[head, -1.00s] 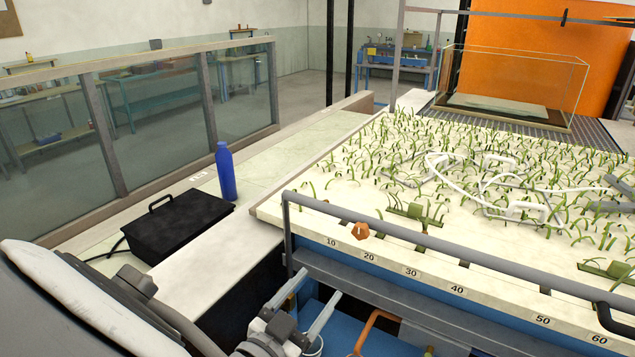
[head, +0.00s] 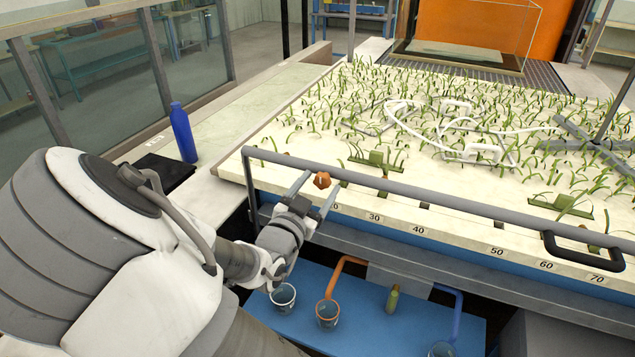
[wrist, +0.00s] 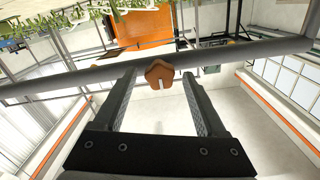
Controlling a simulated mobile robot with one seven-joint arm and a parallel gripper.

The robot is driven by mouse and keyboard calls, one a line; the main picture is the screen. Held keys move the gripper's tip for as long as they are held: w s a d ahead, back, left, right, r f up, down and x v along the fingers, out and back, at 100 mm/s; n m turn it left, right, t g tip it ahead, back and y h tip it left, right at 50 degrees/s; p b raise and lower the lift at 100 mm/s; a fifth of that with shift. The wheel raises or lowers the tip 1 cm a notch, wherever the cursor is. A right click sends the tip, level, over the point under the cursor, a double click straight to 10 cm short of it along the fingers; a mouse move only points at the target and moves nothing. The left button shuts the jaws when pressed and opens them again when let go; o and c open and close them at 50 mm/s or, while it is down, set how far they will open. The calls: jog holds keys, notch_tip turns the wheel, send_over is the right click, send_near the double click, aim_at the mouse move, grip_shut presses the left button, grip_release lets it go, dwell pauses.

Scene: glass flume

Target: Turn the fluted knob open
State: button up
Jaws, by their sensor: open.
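The fluted knob (head: 322,180) is small and orange-brown with a lobed rim. It sits at the front rail of the flume, near the left end of the number scale. In the wrist view the knob (wrist: 159,73) shows a pale slot on its face and lies between the tips of my jaws, slightly beyond them. My gripper (head: 314,190) is open, with one finger on each side of the knob in the head view. In the wrist view my gripper (wrist: 160,78) has a clear gap around the knob, and I see no contact.
A grey rail (head: 420,198) runs along the flume's front edge, close to my fingertips. A black handle (head: 585,252) juts out at the right. A blue bottle (head: 183,132) stands on the left ledge.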

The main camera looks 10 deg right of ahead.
jog(key=shift+w+d, duration=0.2)
jog(key=shift+w, duration=0.1)
grip_shut()
